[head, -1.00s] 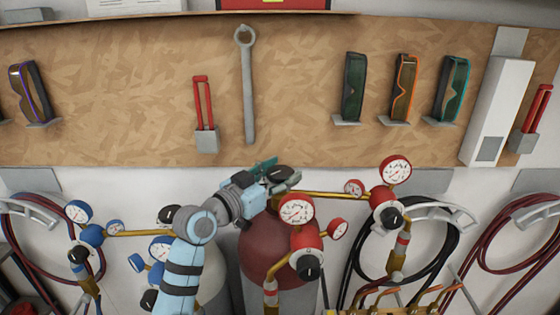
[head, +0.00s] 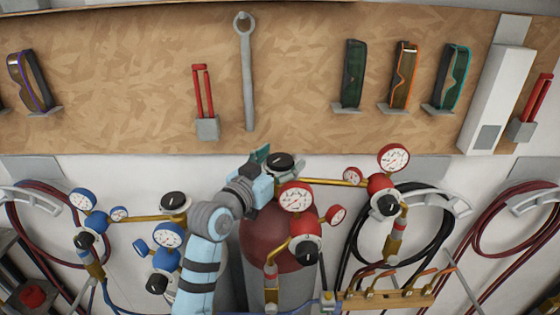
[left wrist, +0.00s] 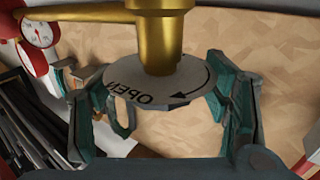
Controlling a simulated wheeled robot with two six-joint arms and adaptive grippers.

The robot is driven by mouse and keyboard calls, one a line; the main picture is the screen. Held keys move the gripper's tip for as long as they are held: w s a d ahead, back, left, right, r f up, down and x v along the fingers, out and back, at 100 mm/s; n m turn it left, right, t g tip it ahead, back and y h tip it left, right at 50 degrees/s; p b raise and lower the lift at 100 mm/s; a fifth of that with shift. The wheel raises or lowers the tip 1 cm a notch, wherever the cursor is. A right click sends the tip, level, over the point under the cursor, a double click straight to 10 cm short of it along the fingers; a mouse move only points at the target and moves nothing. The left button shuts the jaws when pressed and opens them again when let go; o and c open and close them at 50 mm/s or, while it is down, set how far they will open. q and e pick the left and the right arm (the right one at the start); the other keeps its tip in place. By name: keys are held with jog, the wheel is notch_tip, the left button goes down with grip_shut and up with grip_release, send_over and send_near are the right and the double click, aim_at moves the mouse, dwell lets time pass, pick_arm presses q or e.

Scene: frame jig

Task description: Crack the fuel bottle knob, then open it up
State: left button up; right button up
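The fuel bottle (head: 262,240) is dark red on top and stands in the middle of the head view. Its black knob (head: 281,160) sits on top, above the red gauges. In the left wrist view the knob's pale disc (left wrist: 130,92) shows "OPEN" and a curved arrow, with a brass stem before it. My left gripper (head: 264,172) is just left of the knob. Its teal fingers (left wrist: 165,105) are spread, one on each side of the disc. A gap seems to show at each side; contact is hard to tell. My right gripper is not in view.
A brass pipe (head: 330,181) runs right from the knob to a red regulator (head: 380,184). Red gauges (head: 296,199) stand close in front of the bottle. Blue regulators (head: 166,259) and another black knob (head: 174,202) are at left. A wrench (head: 246,75) hangs above.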

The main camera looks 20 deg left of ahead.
aim_at(280, 158)
pick_arm(q)
jog(key=shift+r, duration=0.1)
notch_tip(280, 158, up, 10)
jog(key=shift+f, duration=0.1)
dwell(0.3)
jog(key=shift+f, duration=0.1)
